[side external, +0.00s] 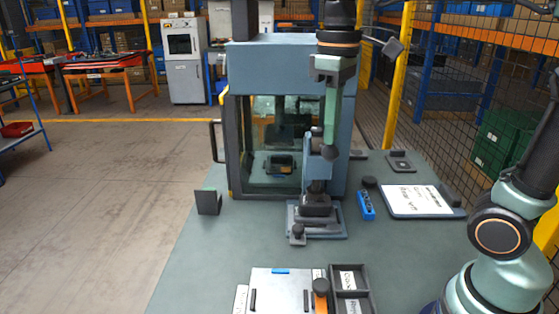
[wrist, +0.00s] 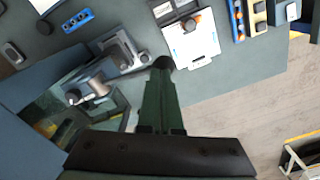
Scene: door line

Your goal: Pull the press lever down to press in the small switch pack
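The press (side external: 318,165) is a blue-grey column on a flat base in front of the glazed cabinet. In the wrist view its base (wrist: 122,52) lies left of my fingers, with rounded grey parts (wrist: 98,86) beside it. I cannot tell which of these is the lever. My gripper (side external: 330,152) points down beside the press head, its green fingers together and dark at the tip. The fingertips also show in the wrist view (wrist: 163,63), with nothing clearly held. A dark block (side external: 316,206) sits low on the press; whether it is the switch pack I cannot tell.
The cabinet (side external: 235,140) stands close behind. A blue holed block (side external: 366,206) and a tray with a printed sheet (side external: 420,201) lie to the right. A white plate with an orange-topped part (side external: 321,288) is in front. The bench left of the press (side external: 230,240) is mostly clear.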

